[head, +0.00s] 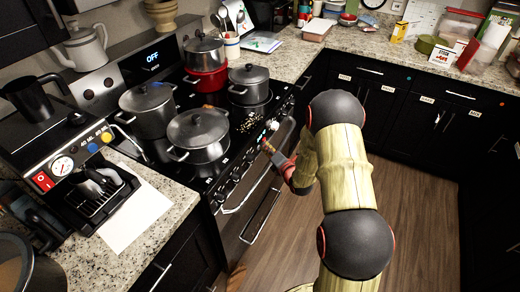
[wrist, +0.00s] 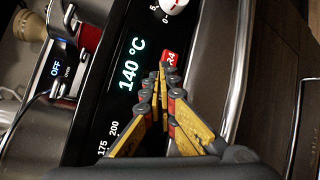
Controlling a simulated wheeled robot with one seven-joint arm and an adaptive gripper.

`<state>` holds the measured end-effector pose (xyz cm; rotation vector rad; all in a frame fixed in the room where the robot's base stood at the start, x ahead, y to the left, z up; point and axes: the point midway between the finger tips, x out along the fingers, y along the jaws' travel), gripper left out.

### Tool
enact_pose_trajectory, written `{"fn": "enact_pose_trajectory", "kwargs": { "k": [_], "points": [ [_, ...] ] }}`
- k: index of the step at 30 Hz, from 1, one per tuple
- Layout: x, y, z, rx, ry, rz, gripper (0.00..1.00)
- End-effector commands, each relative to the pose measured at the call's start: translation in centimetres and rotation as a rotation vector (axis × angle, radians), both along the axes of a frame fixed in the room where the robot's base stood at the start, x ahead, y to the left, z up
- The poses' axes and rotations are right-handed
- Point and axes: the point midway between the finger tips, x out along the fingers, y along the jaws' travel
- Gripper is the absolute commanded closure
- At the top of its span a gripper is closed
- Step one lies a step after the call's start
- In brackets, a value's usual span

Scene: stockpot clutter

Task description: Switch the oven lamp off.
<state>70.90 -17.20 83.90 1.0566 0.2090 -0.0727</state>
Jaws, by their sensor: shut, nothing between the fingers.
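The oven (head: 250,205) is in the black range at the centre of the head view, its door facing the floor. Its front panel carries a row of knobs, a white one (head: 273,126) among them. My gripper (head: 267,147) is at this panel, shut and empty. Its fingertips (wrist: 165,70) appear just beside the red label; contact cannot be told. I cannot make out a lamp switch or a lamp glow.
Several pots crowd the cooktop, including a large lidded pot (head: 198,135) near the front edge. A backguard display (head: 152,57) reads "OFF". A coffee machine (head: 65,150) stands on the left counter. The wooden floor (head: 405,200) is clear.

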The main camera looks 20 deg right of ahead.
Motion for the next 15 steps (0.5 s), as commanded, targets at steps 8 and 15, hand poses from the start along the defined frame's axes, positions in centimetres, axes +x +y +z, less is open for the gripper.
{"fn": "enact_pose_trajectory", "kwargs": {
  "k": [8,15],
  "points": [
    [-0.72,-0.52,-0.08,-0.001,0.0,0.0,1.0],
    [-0.76,-0.54,0.0,0.0,0.0,0.0,1.0]
  ]
}}
